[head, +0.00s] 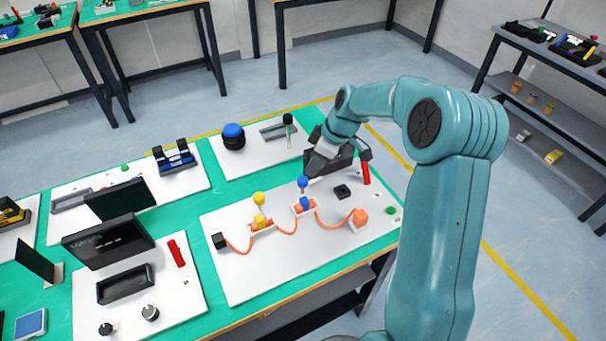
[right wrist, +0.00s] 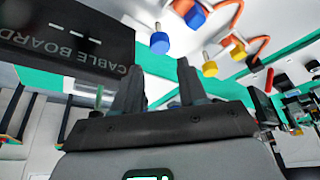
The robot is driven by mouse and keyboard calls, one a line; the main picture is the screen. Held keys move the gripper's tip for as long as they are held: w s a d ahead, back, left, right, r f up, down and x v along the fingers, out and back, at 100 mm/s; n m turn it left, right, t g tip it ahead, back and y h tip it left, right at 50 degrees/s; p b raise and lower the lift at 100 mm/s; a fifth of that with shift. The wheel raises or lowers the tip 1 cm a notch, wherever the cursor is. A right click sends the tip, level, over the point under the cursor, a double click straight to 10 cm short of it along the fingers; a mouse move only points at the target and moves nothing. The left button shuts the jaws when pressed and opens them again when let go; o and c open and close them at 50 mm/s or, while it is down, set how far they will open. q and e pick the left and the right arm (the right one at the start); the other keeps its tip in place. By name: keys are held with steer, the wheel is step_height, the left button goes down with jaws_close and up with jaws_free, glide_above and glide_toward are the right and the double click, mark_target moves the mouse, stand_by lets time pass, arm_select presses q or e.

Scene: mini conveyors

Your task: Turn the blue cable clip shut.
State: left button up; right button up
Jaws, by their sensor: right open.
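The blue cable clip (head: 306,204) sits on the white cable board (head: 285,275), with its blue-knobbed lever (head: 303,182) standing up from it. An orange cable (head: 328,225) runs through the clip area; I cannot tell how it is seated. My right gripper (head: 310,163) is open just behind and above the blue knob, apart from it. In the right wrist view, its two fingers (right wrist: 159,68) are spread with nothing between them. The blue knob (right wrist: 160,43) shows just beyond the fingertips. My left gripper is not in view.
A yellow clip (head: 261,222) with a raised yellow knob (head: 259,198) stands left of the blue one. An orange block (head: 360,217) and a small black block (head: 342,191) lie to the right. A dark CABLE BOARD sign (right wrist: 65,42) stands close beside the gripper.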

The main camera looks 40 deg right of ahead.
mark_target(303, 179)
steer(key=p+x, duration=0.1)
steer(key=x, duration=0.6)
steer(key=shift+w+a+f, duration=0.15)
steer(key=shift+a+f, duration=0.05)
steer(key=shift+d, duration=0.15)
steer(key=c, duration=0.7)
